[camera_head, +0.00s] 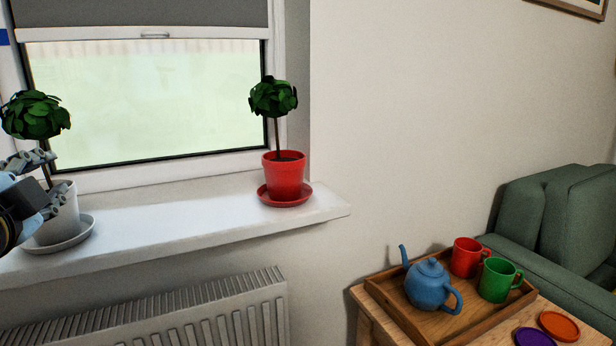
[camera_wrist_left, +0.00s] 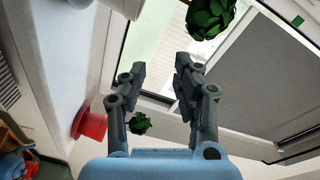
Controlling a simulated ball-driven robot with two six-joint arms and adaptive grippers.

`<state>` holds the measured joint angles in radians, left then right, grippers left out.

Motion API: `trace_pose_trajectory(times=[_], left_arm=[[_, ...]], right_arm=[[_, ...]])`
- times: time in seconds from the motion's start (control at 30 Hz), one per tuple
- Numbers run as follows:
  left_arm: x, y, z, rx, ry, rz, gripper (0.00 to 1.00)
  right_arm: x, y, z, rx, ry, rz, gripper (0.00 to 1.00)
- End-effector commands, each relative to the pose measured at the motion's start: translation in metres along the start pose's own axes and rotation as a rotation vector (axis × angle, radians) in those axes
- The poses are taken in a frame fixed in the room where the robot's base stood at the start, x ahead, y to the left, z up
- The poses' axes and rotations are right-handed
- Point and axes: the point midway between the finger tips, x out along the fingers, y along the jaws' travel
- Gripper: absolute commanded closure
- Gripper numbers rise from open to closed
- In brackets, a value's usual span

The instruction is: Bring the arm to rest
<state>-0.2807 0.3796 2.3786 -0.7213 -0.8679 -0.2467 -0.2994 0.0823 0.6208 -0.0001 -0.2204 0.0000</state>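My left gripper (camera_head: 48,184) is at the left edge of the head view, in front of the plant in the white pot (camera_head: 62,222). Its fingers are spread apart with nothing between them, as the left wrist view also shows (camera_wrist_left: 160,76). The white pot stands upright on a white saucer (camera_head: 78,236) on the windowsill, partly hidden by the gripper. Its round green crown (camera_head: 36,116) rises above the gripper and shows at the top of the left wrist view (camera_wrist_left: 210,17). My right gripper is in neither view.
A red pot (camera_head: 284,178) with a plant stands on the right of the windowsill (camera_head: 180,225), above a radiator (camera_head: 200,318). A wooden tray (camera_head: 398,306) holds a blue teapot (camera_head: 428,286), a red mug (camera_head: 465,258) and a green mug (camera_head: 496,281). A green armchair (camera_head: 560,215) is at right.

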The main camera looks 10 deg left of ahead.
Motion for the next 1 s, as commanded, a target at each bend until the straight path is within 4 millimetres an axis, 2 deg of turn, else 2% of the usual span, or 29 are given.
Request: trace_pose_trajectory(times=[0.17, 0.33, 0.5, 0.6, 0.7, 0.8, 1.0], left_arm=[[-0.038, 0.075, 0.041, -0.219, -0.206, 0.275, 0.7], [-0.104, 0.149, 0.068, -0.416, -0.441, 0.572, 0.7], [-0.17, 0.195, 0.077, -0.536, -0.627, 0.804, 0.7], [-0.207, 0.212, 0.076, -0.586, -0.723, 0.924, 0.7], [-0.237, 0.229, 0.077, -0.619, -0.803, 1.022, 0.7], [-0.224, 0.264, 0.091, -0.61, -0.813, 1.017, 0.7], [-0.215, 0.335, 0.125, -0.6, -0.843, 1.025, 0.7]], right_arm=[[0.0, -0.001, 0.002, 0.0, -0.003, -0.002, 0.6], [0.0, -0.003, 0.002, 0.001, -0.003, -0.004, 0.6], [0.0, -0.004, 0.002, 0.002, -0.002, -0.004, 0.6], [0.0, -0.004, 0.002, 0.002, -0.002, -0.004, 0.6], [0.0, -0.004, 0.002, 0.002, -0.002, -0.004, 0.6], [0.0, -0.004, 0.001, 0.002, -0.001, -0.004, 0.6], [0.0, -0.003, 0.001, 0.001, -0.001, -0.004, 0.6]])
